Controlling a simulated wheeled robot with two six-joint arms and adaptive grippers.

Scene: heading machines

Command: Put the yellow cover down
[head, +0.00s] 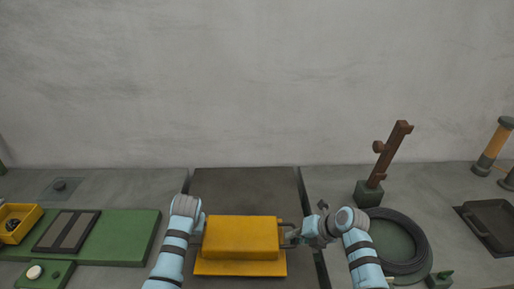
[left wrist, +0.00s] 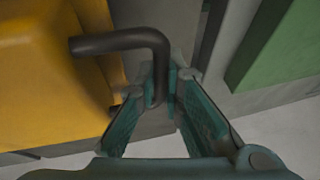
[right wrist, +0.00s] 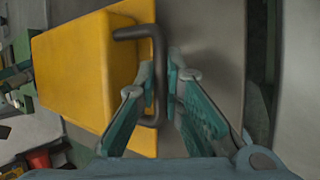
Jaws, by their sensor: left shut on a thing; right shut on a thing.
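The yellow cover (head: 241,238) is a box-like hood with a wider lower flange, between my two arms in the head view. A dark bent handle sticks out of each side. My right gripper (head: 295,235) is shut on the right handle (right wrist: 158,75), which passes between its fingers in the right wrist view. My left gripper (left wrist: 160,95) is shut on the left handle (left wrist: 125,42) in the left wrist view. In the head view the left fingers are hidden behind my wrist and the cover. I cannot tell whether the cover touches the surface below it.
A dark plate (head: 245,185) lies behind the cover. At left are a green panel (head: 125,235) and a yellow bin (head: 18,222). At right are a coiled black hose (head: 425,250), a brown lever (head: 388,155) on a green base and a dark tray (head: 488,222). A grey wall stands behind.

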